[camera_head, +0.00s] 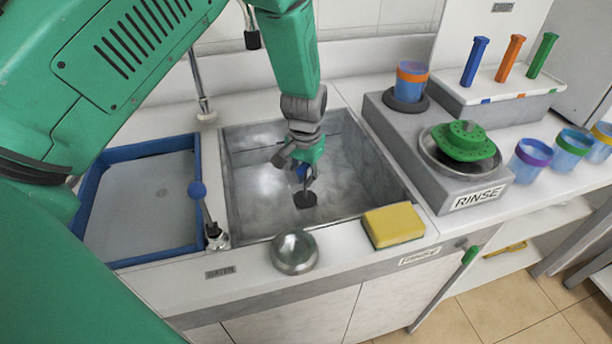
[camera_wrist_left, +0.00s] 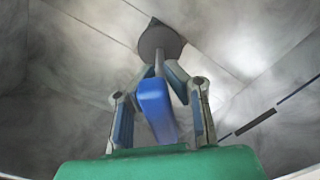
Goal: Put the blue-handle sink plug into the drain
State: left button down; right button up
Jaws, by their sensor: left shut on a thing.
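The sink plug has a blue handle (camera_wrist_left: 158,108) and a dark round stopper (camera_wrist_left: 160,42). My left gripper (camera_head: 305,175) is shut on the blue handle inside the sink basin (camera_head: 355,165). In the head view the plug's dark stopper (camera_head: 305,200) hangs below the fingers, over the basin floor. In the left wrist view the handle sits between the two fingers of my left gripper (camera_wrist_left: 162,95). The drain opening cannot be made out; the stopper may cover it. I cannot tell whether the stopper touches the basin floor. My right gripper is not in view.
A yellow sponge (camera_head: 393,226) and a metal dome (camera_head: 294,252) lie on the front rim. The grey rinse unit (camera_head: 440,185) and several cups stand right.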

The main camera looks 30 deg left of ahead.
pick_arm(q)
jog(key=c, duration=1.6)
grip_release()
jog(key=shift+a+f, duration=0.1)
jog(key=shift+o, duration=0.2)
notch_tip(320, 180, up, 12)
jog(key=shift+f, duration=0.1)
